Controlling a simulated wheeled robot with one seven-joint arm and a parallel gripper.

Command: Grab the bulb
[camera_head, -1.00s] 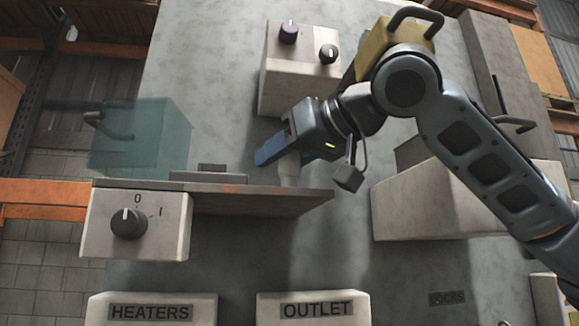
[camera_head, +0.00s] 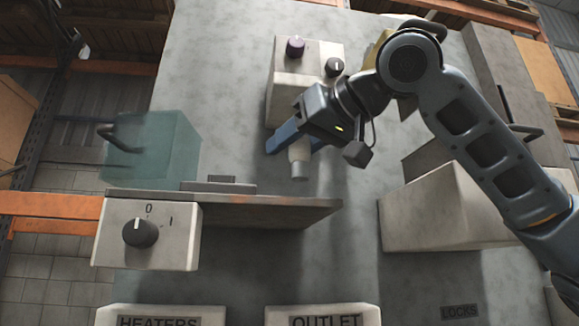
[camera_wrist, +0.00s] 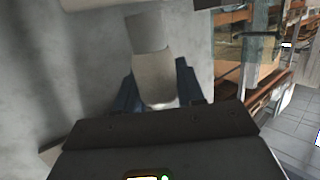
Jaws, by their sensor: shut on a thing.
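The bulb (camera_head: 299,160) is a pale, short cylinder with a narrower lower end. My gripper (camera_head: 290,143) has blue fingers and is shut on the bulb, holding it above the shelf (camera_head: 270,208) and apart from it. In the wrist view the bulb (camera_wrist: 152,62) stands out past the gripper's dark body, with the blue fingers (camera_wrist: 155,88) on both sides of it. The body hides part of the grip.
A translucent teal box (camera_head: 160,148) with a dark handle stands at the shelf's left. A box with purple and black knobs (camera_head: 296,72) is behind my gripper. A dial box (camera_head: 148,235) is at front left. A large pale block (camera_head: 440,215) is at right.

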